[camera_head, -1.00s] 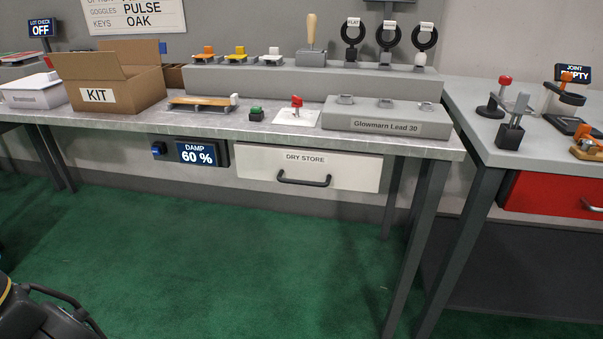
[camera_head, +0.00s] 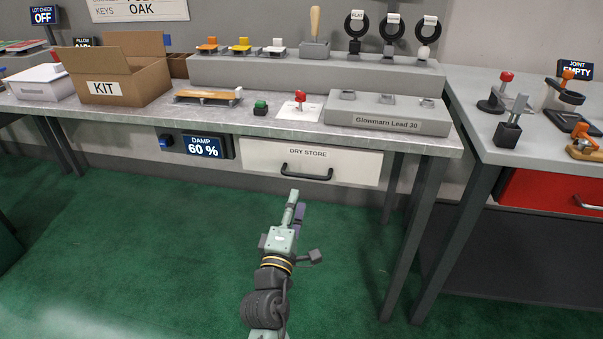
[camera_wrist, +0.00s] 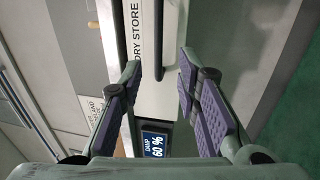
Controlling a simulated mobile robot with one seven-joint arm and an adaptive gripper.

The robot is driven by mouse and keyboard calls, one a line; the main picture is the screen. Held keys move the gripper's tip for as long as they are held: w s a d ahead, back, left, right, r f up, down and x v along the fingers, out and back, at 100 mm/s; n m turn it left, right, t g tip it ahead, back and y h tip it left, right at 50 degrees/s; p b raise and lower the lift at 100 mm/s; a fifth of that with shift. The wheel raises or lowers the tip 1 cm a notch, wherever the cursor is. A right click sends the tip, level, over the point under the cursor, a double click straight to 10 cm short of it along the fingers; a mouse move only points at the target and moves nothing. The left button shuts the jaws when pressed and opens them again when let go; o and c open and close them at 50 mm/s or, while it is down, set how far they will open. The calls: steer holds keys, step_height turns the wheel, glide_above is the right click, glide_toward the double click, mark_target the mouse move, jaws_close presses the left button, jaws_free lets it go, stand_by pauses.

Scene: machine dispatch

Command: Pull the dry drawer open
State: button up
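The dry drawer is a white front labelled DRY STORE (camera_head: 350,168) under the grey workbench, and it looks closed. Its dark bar handle (camera_head: 307,173) runs across the front below the label. My gripper (camera_head: 297,195) is just below and in front of the handle in the head view, apart from it as far as I can tell. In the wrist view my gripper (camera_wrist: 159,68) is open and empty, its purple-padded fingers spread before the drawer front (camera_wrist: 158,95).
A DAMP 60 % display (camera_head: 203,146) with a blue knob sits left of the drawer. Bench legs (camera_head: 413,215) stand to the right, beside a second bench with a red drawer (camera_head: 545,191). The green floor (camera_head: 180,235) before the drawer is clear.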

mark_target(302, 176)
steer(key=p+x, duration=0.2)
steer(key=x, duration=0.7)
steer(key=shift+w+r, duration=0.2)
jaws_close()
stand_by(0.5)
